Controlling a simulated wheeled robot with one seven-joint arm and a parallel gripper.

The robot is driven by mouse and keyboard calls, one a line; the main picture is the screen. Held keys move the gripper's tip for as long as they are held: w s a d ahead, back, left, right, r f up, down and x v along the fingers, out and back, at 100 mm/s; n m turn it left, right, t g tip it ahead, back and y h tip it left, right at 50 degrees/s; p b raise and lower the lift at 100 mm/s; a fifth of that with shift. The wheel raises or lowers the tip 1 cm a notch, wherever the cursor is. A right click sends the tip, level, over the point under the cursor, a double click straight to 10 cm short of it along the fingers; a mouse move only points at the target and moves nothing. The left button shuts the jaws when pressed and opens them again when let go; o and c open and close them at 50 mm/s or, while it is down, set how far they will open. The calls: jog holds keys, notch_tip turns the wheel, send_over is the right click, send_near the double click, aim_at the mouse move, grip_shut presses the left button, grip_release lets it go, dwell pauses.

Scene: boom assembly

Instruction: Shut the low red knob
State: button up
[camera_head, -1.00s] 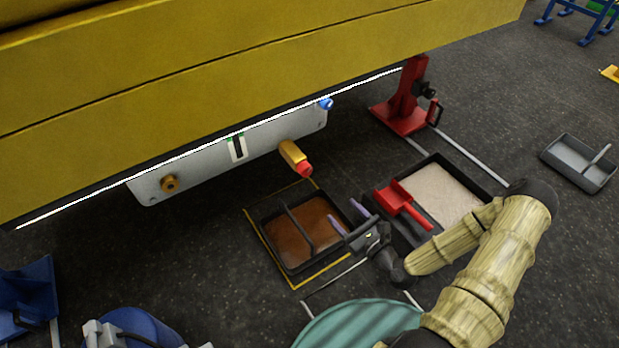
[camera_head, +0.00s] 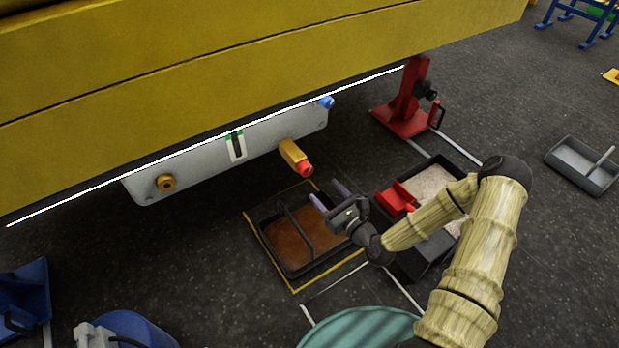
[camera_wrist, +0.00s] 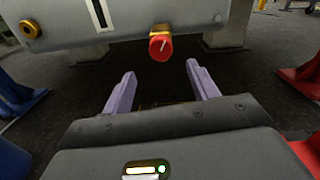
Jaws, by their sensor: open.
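The red knob (camera_head: 305,169) is on the end of a brass valve body (camera_head: 290,152) that sticks out from the lower edge of a grey panel (camera_head: 205,160) under the yellow boom. In the wrist view the red knob (camera_wrist: 160,46) faces me, with a pale line across its face. My gripper (camera_head: 329,195) is open and empty, below and a little right of the knob in the head view. In the wrist view its two lilac fingers (camera_wrist: 160,82) are spread apart, below the knob and to either side of it, not touching it.
A black tray of brown liquid (camera_head: 262,222) lies on the floor below the knob. A tray of pale grit with a red scoop (camera_head: 395,199) stands to its right. A red stand (camera_head: 403,112) is behind. The yellow boom (camera_head: 220,75) hangs above.

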aim_at(308, 172)
jog(key=b+x, duration=0.3)
jog(key=x, duration=0.5)
jog(key=shift+w+f, duration=0.1)
jog(key=shift+w, duration=0.1)
jog(key=shift+w+a, duration=0.2)
jog(key=shift+w, duration=0.15)
jog(key=c, duration=1)
